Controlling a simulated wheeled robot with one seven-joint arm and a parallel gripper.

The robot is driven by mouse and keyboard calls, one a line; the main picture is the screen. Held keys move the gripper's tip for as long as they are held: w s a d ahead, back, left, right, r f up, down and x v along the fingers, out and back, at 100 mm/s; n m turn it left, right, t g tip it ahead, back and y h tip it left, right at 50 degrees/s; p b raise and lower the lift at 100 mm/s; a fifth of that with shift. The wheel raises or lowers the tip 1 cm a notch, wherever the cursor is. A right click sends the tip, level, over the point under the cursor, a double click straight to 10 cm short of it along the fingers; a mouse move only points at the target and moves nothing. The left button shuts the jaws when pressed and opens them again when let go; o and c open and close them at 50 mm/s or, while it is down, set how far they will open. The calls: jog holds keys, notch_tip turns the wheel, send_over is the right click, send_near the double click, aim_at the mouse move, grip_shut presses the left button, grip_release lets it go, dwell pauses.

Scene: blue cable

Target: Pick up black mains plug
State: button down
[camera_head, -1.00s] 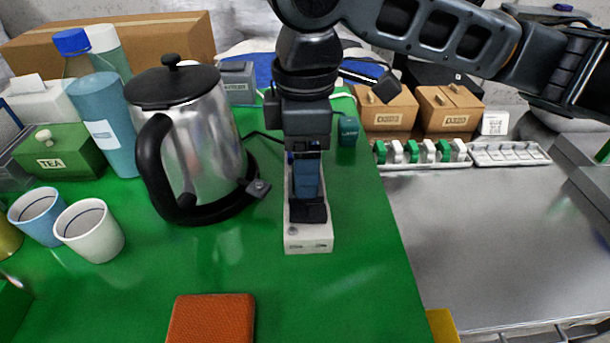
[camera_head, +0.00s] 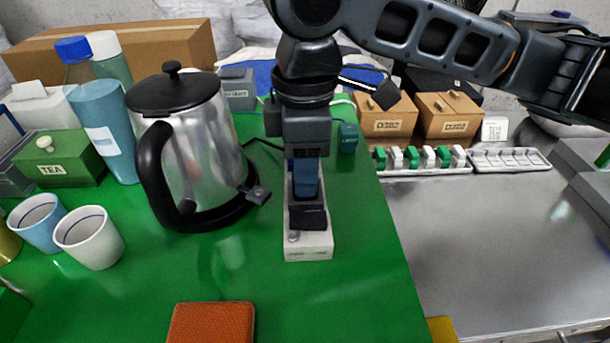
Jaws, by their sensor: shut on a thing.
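My gripper (camera_head: 307,208) points down over the white power strip (camera_head: 308,245), near its front end. It is shut on a dark block at its tips, which appears to be the black mains plug (camera_head: 309,217). The plug is partly hidden by the fingers and looks close above or touching the strip; I cannot tell whether it is clear of the socket. The strip lies lengthwise on the green mat (camera_head: 360,270), and my arm covers its far part.
A steel kettle (camera_head: 196,150) on a black base stands left of the strip. Two cups (camera_head: 90,237), a blue bottle (camera_head: 104,125) and a tea box (camera_head: 60,158) are further left. A brown wallet (camera_head: 212,323) lies in front.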

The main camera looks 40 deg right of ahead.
jog(key=shift+r, duration=0.1)
jog(key=shift+r, duration=0.55)
notch_tip(320, 180, up, 3)
jog(key=shift+f, duration=0.2)
jog(key=s+d+r, duration=0.3)
jog(key=s+r, duration=0.4)
jog(key=s, duration=0.4)
jog(key=shift+d+r+p, duration=0.3)
jog(key=shift+d+p, duration=0.05)
jog(key=shift+p, duration=0.05)
jog(key=shift+r+p, duration=2)
